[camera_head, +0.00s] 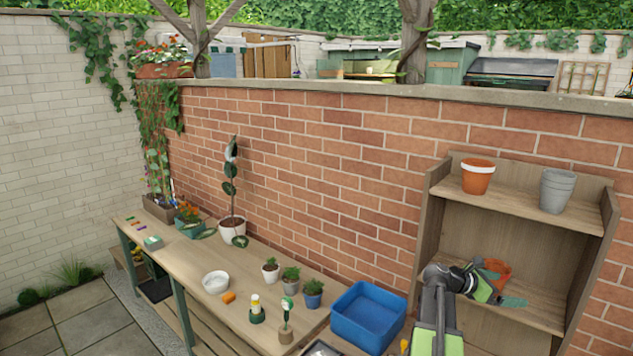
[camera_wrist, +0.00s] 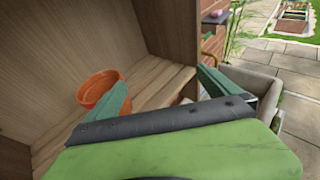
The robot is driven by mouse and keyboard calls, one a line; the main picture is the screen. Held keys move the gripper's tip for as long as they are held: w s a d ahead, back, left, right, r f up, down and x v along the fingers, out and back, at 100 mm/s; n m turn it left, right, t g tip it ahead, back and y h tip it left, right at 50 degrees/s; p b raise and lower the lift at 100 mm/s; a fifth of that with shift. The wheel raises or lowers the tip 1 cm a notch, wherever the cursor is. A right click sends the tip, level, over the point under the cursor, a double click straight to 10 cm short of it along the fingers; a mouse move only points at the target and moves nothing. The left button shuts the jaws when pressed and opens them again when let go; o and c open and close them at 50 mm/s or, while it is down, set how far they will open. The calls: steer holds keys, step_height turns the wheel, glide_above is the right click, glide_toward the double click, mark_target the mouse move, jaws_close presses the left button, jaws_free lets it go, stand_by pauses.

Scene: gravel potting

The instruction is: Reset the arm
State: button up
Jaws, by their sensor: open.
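My arm reaches up at the right in the head view, in front of the wooden shelf unit (camera_head: 513,234). My gripper (camera_head: 508,284) is at the lower shelf, with its jaws open. In the wrist view my gripper (camera_wrist: 160,80) has its two green fingers spread apart, with nothing seen between them. An orange terracotta pot (camera_head: 502,268) is on that shelf, partly hidden behind my gripper. In the wrist view the pot (camera_wrist: 97,86) lies just beyond the left finger, which covers part of it; I cannot tell if they touch.
The upper shelf holds a terracotta pot (camera_head: 478,176) and a grey pot (camera_head: 556,190). The workbench (camera_head: 190,262) carries a blue bin (camera_head: 368,316), a white bowl (camera_head: 215,282) and several small plants. The shelf unit's side wall (camera_wrist: 158,25) rises close to my gripper.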

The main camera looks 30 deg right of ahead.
steer(key=w+a+f+n+t+b, duration=0.2)
steer(key=w+a+f+b, duration=0.15)
steer(key=w+a, duration=0.4)
steer(key=w+a+f+n+t+b, duration=0.15)
steer(key=w+a+f, duration=0.25)
steer(key=w, duration=0.6)
steer(key=w+a+f+t+y+b, duration=0.2)
steer(key=w+a+f+b, duration=0.3)
steer(key=a, duration=0.6)
steer(key=w+a+f+t+y+b, duration=0.15)
steer(key=w+a+f, duration=0.35)
steer(key=a+f, duration=0.5)
steer(key=a+f+m+y+b, duration=0.2)
steer(key=a+f, duration=0.2)
steer(key=a, duration=0.6)
steer(key=a+f+m+y+b, duration=0.2)
steer(key=a+f+m+b, duration=0.15)
steer(key=a, duration=0.75)
steer(key=s+a+f+m+y, duration=0.2)
steer(key=s+a+m+y, duration=0.1)
steer(key=a+m, duration=0.2)
steer(key=s+a+f+m+g+y, duration=0.1)
steer(key=s+a+m+y, duration=0.2)
steer(key=a+m, duration=0.3)
steer(key=shift+s+a+f+g+p, duration=0.3)
steer(key=shift+s+a+f, duration=0.15)
steer(key=shift+a, duration=1.55)
